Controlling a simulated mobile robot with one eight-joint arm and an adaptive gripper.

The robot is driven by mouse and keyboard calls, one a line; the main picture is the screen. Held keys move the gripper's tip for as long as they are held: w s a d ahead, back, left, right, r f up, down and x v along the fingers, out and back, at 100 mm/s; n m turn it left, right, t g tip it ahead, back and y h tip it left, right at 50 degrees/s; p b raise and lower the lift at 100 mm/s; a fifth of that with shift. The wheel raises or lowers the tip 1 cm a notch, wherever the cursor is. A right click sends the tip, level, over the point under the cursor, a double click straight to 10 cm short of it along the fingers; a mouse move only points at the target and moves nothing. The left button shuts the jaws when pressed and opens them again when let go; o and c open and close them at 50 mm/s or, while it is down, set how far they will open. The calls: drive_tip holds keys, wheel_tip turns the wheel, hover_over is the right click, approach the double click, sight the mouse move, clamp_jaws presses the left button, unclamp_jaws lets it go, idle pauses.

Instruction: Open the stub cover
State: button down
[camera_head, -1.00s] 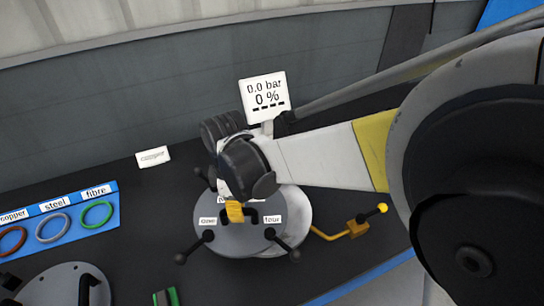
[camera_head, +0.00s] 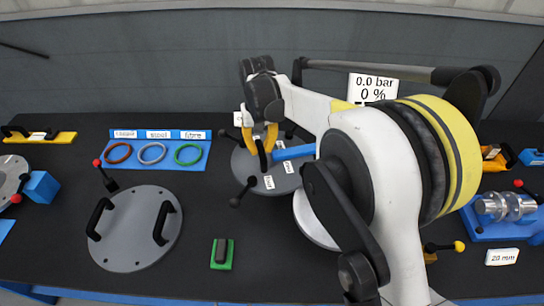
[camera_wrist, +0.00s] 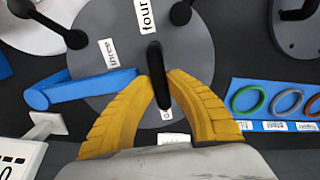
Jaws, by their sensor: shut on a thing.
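The stub cover (camera_head: 246,172) is a grey disc with white number labels and black clamp knobs around its edge. In the wrist view the cover (camera_wrist: 92,30) fills the upper middle, with "three" and "four" readable. My gripper (camera_head: 264,146) is over the cover. In the wrist view, my gripper's yellow fingers (camera_wrist: 157,82) are shut on the black bar handle (camera_wrist: 155,62) of the cover. A blue arm (camera_wrist: 90,88) reaches the cover near the handle; it also shows in the head view (camera_head: 293,152). A white round part (camera_head: 310,222) shows to the cover's lower right, partly behind my arm.
A blue rack (camera_head: 160,162) holds copper, steel and fibre rings to the left. A grey disc with two handles (camera_head: 135,235) lies front left. A green block (camera_head: 221,258) stands in front. The display (camera_head: 372,87) reads 0.0 bar, 0 %.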

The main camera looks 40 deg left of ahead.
drive_tip(key=w+a+m+p, duration=0.1)
drive_tip(key=w+a+m, duration=0.2)
drive_tip(key=w+a, duration=0.1)
drive_tip(key=shift+w+a, duration=0.15)
drive_tip(key=shift+w, duration=0.2)
drive_tip(key=shift+w+a+m+p, duration=0.4)
drive_tip(key=shift+w+m, duration=0.1)
drive_tip(key=shift+w, duration=0.2)
drive_tip(key=c, duration=1.3)
unclamp_jaws()
wheel_tip(320, 180, up, 12)
